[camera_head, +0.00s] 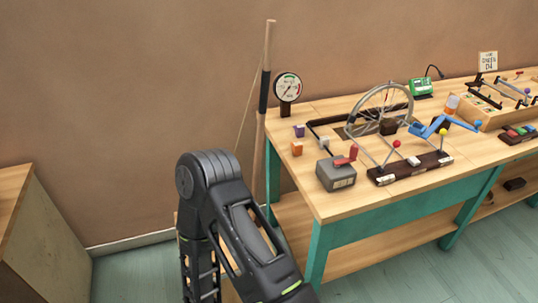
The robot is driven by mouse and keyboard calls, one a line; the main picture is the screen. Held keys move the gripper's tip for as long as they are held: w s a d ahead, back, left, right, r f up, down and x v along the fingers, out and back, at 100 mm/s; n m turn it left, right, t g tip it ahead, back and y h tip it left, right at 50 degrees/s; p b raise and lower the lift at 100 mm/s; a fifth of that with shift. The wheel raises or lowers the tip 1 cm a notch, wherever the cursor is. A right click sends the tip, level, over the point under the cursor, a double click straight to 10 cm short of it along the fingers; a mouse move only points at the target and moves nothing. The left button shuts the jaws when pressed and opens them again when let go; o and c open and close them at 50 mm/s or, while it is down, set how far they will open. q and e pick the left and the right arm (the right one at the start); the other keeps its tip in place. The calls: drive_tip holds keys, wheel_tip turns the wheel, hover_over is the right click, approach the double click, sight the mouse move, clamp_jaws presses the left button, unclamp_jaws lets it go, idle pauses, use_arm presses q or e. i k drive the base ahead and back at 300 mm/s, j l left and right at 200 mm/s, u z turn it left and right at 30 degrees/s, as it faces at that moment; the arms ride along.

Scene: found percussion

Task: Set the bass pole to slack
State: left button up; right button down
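The bass pole (268,45) is a tall, thin wooden pole with a black sleeve (264,91) around its upper part. It stands nearly upright, with a slight tilt, beside the left end of the workbench. A thin string (247,105) runs from near its top down to the left. The pole's foot is hidden behind my black arm. A round dial gauge (288,87) with coloured bands stands on the bench corner just right of the pole; its exact reading is too small to tell. My bent arm is in front, below the pole. Neither gripper's fingertips show.
The workbench (365,201) holds a spoked wheel (380,108), a grey box with a red lever (337,173), small purple and orange blocks, and a dark bar with coloured balls (410,168). A wooden cabinet (45,235) stands at left. Floor between cabinet and arm is clear.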

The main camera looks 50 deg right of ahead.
sight(271, 26)
drive_tip(key=z, duration=1.7)
